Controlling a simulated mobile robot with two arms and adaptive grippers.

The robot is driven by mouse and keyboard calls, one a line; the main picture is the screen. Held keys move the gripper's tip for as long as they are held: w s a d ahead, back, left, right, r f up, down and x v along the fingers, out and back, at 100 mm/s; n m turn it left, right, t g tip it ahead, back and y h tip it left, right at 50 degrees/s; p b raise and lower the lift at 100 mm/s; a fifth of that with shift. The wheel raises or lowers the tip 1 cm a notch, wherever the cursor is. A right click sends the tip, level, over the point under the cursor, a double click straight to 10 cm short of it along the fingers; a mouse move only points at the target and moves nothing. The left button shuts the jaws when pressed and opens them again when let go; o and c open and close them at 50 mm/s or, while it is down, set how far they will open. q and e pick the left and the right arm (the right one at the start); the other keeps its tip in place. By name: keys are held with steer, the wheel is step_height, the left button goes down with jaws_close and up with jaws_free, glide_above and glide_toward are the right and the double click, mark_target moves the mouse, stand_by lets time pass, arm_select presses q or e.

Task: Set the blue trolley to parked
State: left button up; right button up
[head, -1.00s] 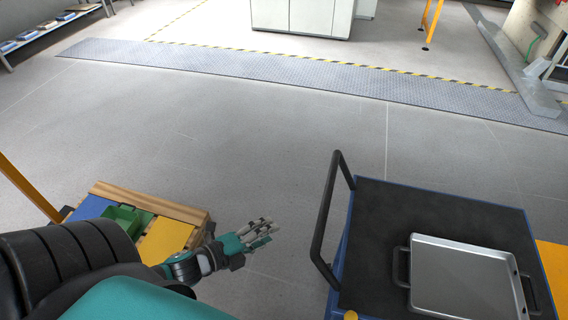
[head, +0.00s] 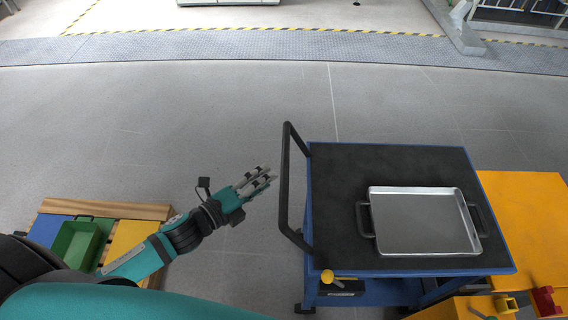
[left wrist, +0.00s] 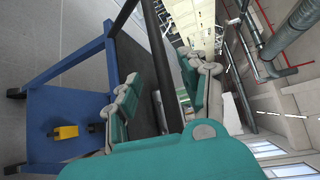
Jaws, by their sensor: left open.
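The blue trolley (head: 412,263) stands right of centre in the head view, with a black top and a black push handle (head: 285,185) on its left side. A metal tray (head: 425,225) with dark handles lies on the top. A yellow knob (head: 340,277) shows at the trolley's near left corner. My left gripper (head: 268,178) is open and empty, just left of the handle; contact cannot be told. In the left wrist view, its teal fingers (left wrist: 160,92) are spread, with the dark handle bar (left wrist: 160,60) appearing between them. The trolley's blue frame (left wrist: 75,65) also shows there. My right gripper is not in view.
A pallet (head: 105,209) with a green bin (head: 80,243) stands at left, by my left arm. An orange surface (head: 530,215) and small yellow and red bins (head: 543,298) lie right of the trolley. Grey floor beyond the trolley is clear up to a yellow-black striped edge.

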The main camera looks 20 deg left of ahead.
mark_target(284, 167)
arm_select(q)
steer(key=p+x, duration=0.1)
steer(key=x, duration=0.6)
steer(key=shift+w+d, duration=0.15)
steer(key=shift+w, duration=0.05)
steer(key=shift+f, duration=0.1)
jaws_close()
